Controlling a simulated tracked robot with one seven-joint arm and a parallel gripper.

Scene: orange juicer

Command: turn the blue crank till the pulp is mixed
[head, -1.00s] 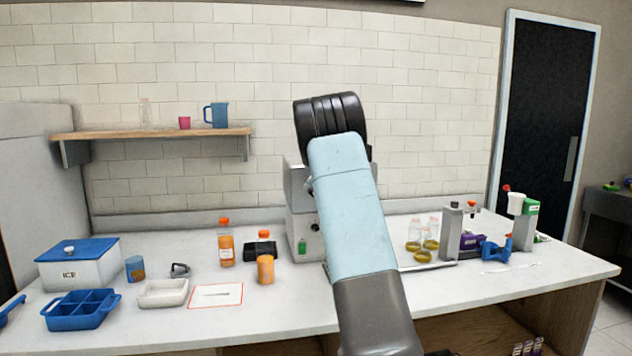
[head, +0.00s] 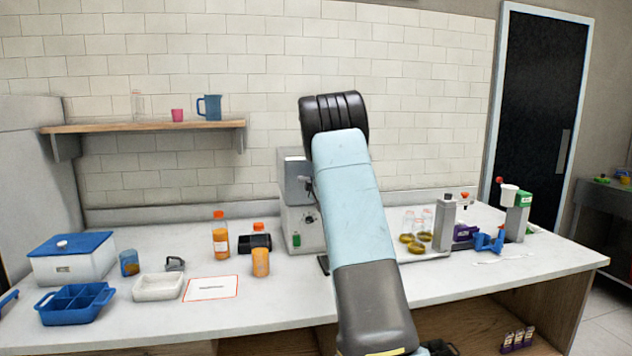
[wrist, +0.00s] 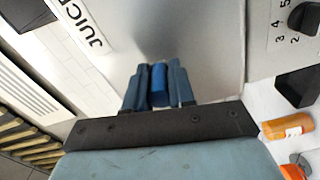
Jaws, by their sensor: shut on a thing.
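In the wrist view the blue crank's handle (wrist: 159,84) stands between the two fingers of my gripper (wrist: 158,82). My gripper is shut on it. The handle is in front of the pale metal face of the juicer (wrist: 205,45), which bears the letters "JUIC". In the head view the grey juicer (head: 297,190) stands on the counter, partly hidden behind my arm. My gripper and the crank are hidden behind the arm there. The pulp does not show in either view.
A blue tray (head: 75,318) and a white box with a blue lid (head: 72,268) are at far left. Several glasses (head: 425,222) stand right of my arm. The counter's front right is mostly clear.

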